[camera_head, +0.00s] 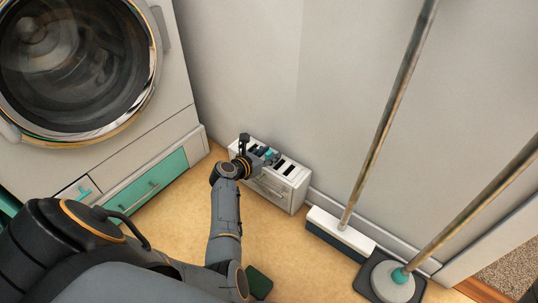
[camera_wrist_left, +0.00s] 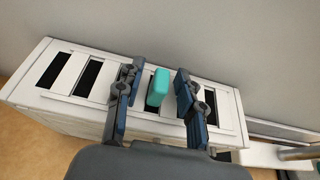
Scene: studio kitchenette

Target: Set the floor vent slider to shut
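The floor vent is a low white box (camera_head: 294,198) against the wall, with dark slots in its top. In the left wrist view its top (camera_wrist_left: 71,72) fills the middle. A teal slider knob (camera_wrist_left: 157,88) stands up near the middle of the slotted top; a bit of teal also shows in the head view (camera_head: 268,153). My left gripper (camera_wrist_left: 160,73) is open, one finger on each side of the knob, with visible gaps. In the head view my left gripper (camera_head: 265,156) is over the vent's top. The fingers hide some slots. My right gripper is not in view.
A washing machine (camera_head: 140,75) with a teal drawer (camera_head: 147,183) stands left of the vent. A broom (camera_head: 340,232) and a round-based plunger-like tool (camera_head: 392,282) stand to the right by the wall. Open floor (camera_head: 310,262) lies in front.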

